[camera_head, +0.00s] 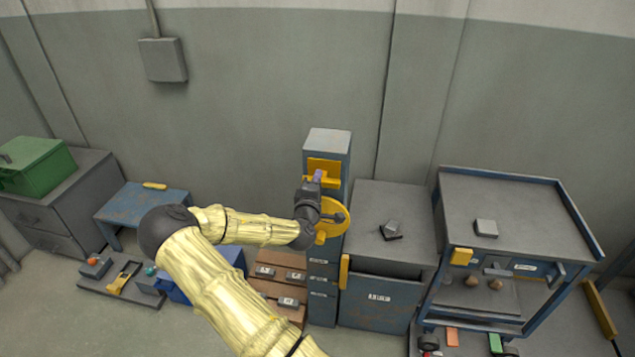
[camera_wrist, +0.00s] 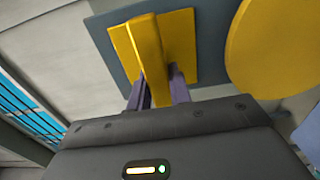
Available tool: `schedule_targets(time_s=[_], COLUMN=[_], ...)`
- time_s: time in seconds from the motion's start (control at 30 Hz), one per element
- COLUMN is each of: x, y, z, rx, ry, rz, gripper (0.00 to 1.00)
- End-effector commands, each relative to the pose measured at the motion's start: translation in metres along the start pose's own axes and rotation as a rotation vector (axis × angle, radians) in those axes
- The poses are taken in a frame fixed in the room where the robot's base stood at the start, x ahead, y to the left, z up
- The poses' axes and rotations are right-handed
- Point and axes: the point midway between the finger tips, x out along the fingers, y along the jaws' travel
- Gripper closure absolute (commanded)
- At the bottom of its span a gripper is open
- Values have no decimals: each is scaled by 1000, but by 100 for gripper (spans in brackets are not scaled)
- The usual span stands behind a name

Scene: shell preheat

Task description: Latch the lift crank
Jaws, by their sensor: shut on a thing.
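Part of the disc (camera_wrist: 278,45) shows at the upper right in the wrist view. Above it on the post is a yellow latch plate (camera_head: 322,164) with a raised yellow bar (camera_wrist: 149,58). My gripper (camera_head: 317,178) is at this latch, above the disc. In the wrist view its purple fingers (camera_wrist: 157,88) stand on either side of the bar and are shut on it. My wrist hides part of the disc's left side.
A grey-topped cabinet (camera_head: 375,300) stands right of the post, with a blue cart (camera_head: 510,205) beyond it. A blue table (camera_head: 150,205) and a green box (camera_head: 35,168) on a grey cabinet stand further left.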

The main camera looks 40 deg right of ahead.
Motion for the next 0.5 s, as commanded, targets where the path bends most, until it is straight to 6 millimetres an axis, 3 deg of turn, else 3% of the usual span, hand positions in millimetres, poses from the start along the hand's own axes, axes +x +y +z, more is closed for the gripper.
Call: schedule_targets(time_s=[0.17, 0.2, 0.3, 0.5], x=[0, 0, 0, 0], y=[-2, -2, -1, -1], z=[-1, -1, -1, 0], rx=[-3, -3, -2, -1], ry=[2, 2, 2, 1], rz=[-3, -3, -3, -2], gripper=[100, 74, 58, 58])
